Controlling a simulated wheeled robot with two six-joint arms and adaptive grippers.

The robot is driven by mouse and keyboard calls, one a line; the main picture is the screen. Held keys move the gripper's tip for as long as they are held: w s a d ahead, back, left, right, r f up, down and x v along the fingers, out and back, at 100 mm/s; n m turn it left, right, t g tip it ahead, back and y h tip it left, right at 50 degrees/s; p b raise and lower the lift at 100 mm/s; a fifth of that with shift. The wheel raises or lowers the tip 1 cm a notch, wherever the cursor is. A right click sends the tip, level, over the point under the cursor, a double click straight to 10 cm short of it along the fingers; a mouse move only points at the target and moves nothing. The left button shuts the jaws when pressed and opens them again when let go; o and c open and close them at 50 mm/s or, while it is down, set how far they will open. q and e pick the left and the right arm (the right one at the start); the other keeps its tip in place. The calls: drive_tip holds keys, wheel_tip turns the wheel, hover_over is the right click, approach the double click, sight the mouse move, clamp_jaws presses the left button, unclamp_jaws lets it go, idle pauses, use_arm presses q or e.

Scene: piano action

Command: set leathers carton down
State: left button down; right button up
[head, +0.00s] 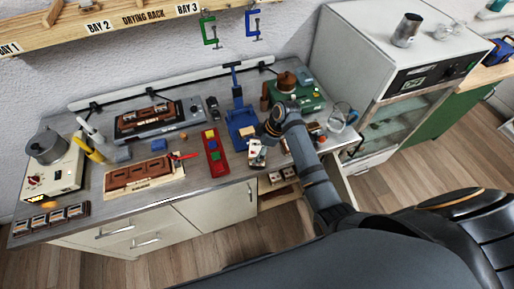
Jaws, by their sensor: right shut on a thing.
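The leathers carton (257,154) looks like a small white box with brown and dark pieces showing at its top. It is in the head view near the front edge of the grey worktop, right of the red tray. My right gripper (266,137) reaches in from the right and points down at the carton, shut on it. The fingertips are small and partly hidden by my wrist. I cannot tell whether the carton's underside touches the worktop. My left gripper is not in view.
A red tray (216,154) with coloured blocks lies left of the carton. A blue stand (240,120) rises behind it. A green machine (298,94) and a glass jar (339,117) stand to the right.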

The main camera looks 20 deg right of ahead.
drive_tip(key=shift+f, duration=0.2)
drive_tip(key=shift+w+f, duration=0.15)
drive_tip(key=shift+f, duration=0.05)
drive_tip(key=o, duration=0.9)
drive_tip(key=shift+w+a, duration=0.1)
drive_tip(key=shift+o, duration=0.8)
drive_tip(key=shift+r, duration=0.45)
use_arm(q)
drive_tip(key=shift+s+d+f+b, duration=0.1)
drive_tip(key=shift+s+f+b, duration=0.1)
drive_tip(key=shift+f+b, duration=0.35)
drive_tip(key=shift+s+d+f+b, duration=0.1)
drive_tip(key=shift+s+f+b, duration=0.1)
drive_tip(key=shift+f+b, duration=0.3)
use_arm(e)
drive_tip(key=v, duration=1.2)
